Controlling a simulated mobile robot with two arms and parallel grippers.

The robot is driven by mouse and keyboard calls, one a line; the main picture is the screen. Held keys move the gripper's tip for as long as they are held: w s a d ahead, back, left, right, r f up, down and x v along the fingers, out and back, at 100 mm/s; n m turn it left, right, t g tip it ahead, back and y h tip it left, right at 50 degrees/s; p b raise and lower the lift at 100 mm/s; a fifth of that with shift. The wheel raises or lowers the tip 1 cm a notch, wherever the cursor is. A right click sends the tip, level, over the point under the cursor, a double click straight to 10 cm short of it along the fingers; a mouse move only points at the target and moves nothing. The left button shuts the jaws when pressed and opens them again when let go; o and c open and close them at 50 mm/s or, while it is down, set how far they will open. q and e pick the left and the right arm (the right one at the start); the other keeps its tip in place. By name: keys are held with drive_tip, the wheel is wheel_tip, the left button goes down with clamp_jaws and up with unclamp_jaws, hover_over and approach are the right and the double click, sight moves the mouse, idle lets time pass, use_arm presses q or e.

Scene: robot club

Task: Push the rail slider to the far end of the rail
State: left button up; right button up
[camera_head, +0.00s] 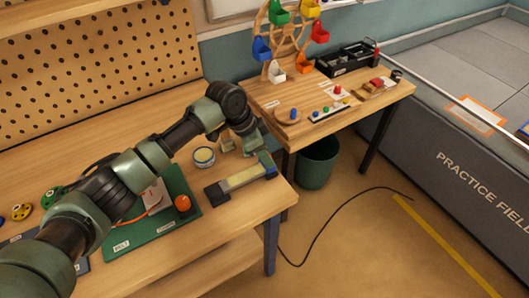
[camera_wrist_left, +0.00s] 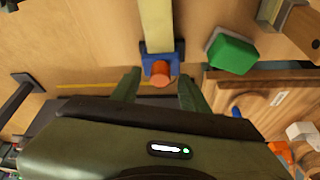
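The rail (camera_head: 240,179) is a pale yellow strip lying near the right edge of the workbench, with a dark block (camera_head: 214,193) at its left end. A blue piece (camera_head: 267,165) sits at its right end. In the left wrist view, the rail (camera_wrist_left: 156,22) runs to a blue piece with an orange knob (camera_wrist_left: 160,70), which looks like the slider. My left gripper (camera_head: 254,140) is just above and behind the rail's right end. In the wrist view its two green fingers (camera_wrist_left: 158,84) are apart, on either side of the knob; contact cannot be told.
A round tin (camera_head: 204,157) and a green mat (camera_head: 155,220) with an orange knob lie left of the rail. A second table (camera_head: 325,125) with a coloured wheel stands right. A bin (camera_head: 316,165) stands below.

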use_arm(q)
drive_tip(key=shift+a, duration=0.1)
drive_tip(key=shift+r, duration=0.15)
drive_tip(key=b+v, duration=0.1)
drive_tip(key=v, duration=0.6)
drive_tip(key=shift+r, duration=0.25)
drive_tip(key=shift+s+a, duration=0.1)
drive_tip(key=shift+s+f, duration=0.1)
